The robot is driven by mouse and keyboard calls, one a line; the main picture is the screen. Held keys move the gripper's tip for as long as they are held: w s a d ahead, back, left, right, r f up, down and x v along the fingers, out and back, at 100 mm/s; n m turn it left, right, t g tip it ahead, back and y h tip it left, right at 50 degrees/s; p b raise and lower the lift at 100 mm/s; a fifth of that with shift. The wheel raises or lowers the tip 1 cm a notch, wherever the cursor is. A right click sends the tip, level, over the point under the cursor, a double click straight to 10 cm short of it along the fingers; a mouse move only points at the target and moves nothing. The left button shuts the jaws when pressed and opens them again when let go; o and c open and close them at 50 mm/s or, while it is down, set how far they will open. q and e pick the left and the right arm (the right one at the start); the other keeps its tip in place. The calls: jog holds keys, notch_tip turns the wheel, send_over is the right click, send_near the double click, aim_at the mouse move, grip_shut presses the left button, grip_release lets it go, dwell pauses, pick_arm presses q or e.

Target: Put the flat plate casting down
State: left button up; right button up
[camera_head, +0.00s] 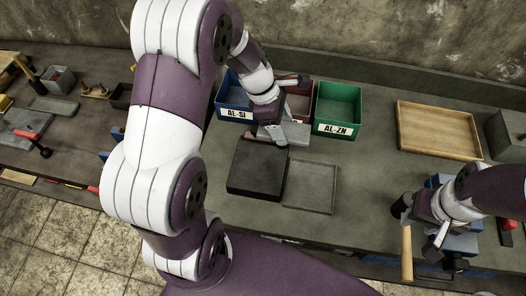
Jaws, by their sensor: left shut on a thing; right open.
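My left gripper (281,138) is shut on the flat plate casting (296,131), a light grey piece in front of the bins. Gripper and wrist cover part of the casting, and I cannot tell whether it touches anything below. A dark square block (256,170) lies just in front of the gripper, with a shallow grey tray (311,187) to its right. My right gripper (443,248) is open at the right, near the bench's front edge.
Behind stand a blue AL-SI bin (236,114), a partly hidden red bin (299,107) and a green AL-ZN bin (337,129). A wooden tray (438,153) is at right. A wooden-handled tool (407,252) is beside my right gripper. Bench between green bin and wooden tray is clear.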

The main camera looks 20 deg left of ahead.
pick_arm(q)
send_over(260, 170)
jog(key=f, duration=0.2)
jog(key=a+f, duration=0.1)
jog(key=f, duration=0.1)
jog(key=shift+w+f, duration=0.1)
jog(key=shift+w, duration=0.1)
jog(key=f, duration=0.3)
jog(key=s+f, duration=0.1)
jog(key=shift+a+f+b, duration=0.2)
jog(key=shift+f+b, duration=0.15)
jog(key=shift+f, duration=0.05)
jog(key=shift+w, duration=0.15)
jog(key=shift+f, duration=0.1)
jog(key=o, duration=0.9)
jog(key=shift+f, duration=0.1)
jog(key=o, duration=0.4)
